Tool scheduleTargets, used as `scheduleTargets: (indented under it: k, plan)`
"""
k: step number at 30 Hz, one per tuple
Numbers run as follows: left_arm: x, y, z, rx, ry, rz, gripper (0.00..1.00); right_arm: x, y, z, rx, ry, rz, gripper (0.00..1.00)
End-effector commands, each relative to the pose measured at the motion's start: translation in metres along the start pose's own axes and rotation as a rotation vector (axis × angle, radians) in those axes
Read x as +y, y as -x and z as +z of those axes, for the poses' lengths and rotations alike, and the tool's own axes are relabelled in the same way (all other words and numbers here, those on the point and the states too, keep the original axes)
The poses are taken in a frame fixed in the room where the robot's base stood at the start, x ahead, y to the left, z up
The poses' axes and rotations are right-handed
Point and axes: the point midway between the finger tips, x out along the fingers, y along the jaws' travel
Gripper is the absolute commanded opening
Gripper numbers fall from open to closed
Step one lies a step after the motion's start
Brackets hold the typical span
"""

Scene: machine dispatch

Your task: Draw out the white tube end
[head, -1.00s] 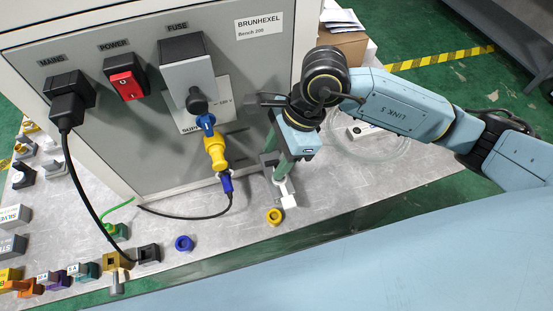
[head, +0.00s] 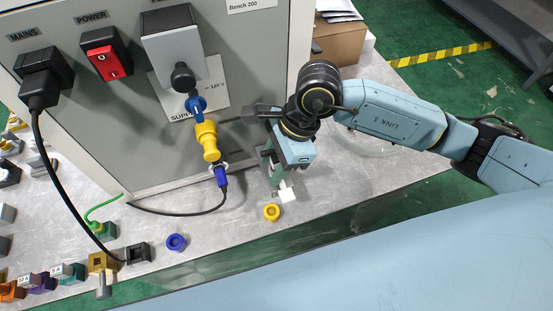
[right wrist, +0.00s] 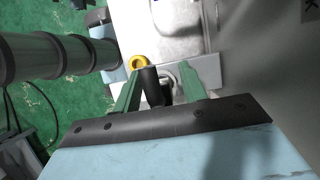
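A small white piece (head: 287,194), which looks like the white tube end, is on the grey bench just below my right gripper's fingertips. My right gripper (head: 274,171) points down beside the machine's front panel. In the right wrist view its two green fingers (right wrist: 162,80) stand apart, with a dark cylinder (right wrist: 151,86) and a pale round part showing in the gap. I see no clear contact between the fingers and these parts. A white surface (right wrist: 209,70) shows beside the right finger. My left gripper is not in view.
A yellow ring (head: 271,212) and a blue ring (head: 176,242) lie on the bench. Yellow and blue connectors (head: 207,141) hang from the grey supply block (head: 173,50), with a black cable below. A cardboard box (head: 338,42) stands behind my right arm.

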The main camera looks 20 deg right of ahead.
Motion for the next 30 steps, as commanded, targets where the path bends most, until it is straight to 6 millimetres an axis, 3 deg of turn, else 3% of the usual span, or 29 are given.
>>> scheduleTargets:
  k: [1,9,30]
  plan:
    - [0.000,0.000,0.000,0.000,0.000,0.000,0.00,0.000,0.000,0.000,0.000,0.000,0.000,0.35]
    - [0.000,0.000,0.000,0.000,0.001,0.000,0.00,0.000,0.000,0.000,0.000,0.000,0.000,0.00]
    - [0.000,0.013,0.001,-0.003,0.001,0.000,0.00,0.000,0.019,0.008,0.000,0.000,0.000,0.00]
